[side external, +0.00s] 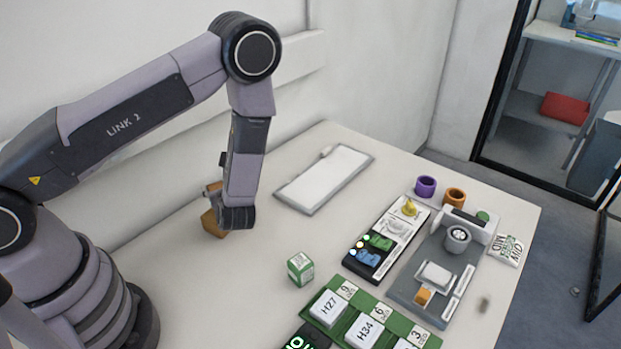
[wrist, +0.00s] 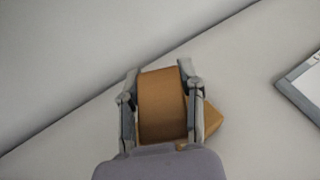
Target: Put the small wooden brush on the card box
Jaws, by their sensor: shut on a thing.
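My gripper (wrist: 158,70) is shut on the small wooden brush (wrist: 162,105), a brown block between its two fingers in the wrist view. A corner of the brown card box (wrist: 213,119) shows beyond the right finger, behind the brush. In the side external view the card box (side external: 212,224) stands on the table near the wall, and my gripper (side external: 213,189) is right at it, partly hidden by my wrist. The brush cannot be clearly made out there. I cannot tell whether the brush touches the box.
A white panel with a grey frame (side external: 324,181) lies right of the box. A green-and-white cube (side external: 300,268), a green tray (side external: 395,330), a tool tray (side external: 368,262) and a grey fixture (side external: 410,289) stand farther right. The table between box and cube is clear.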

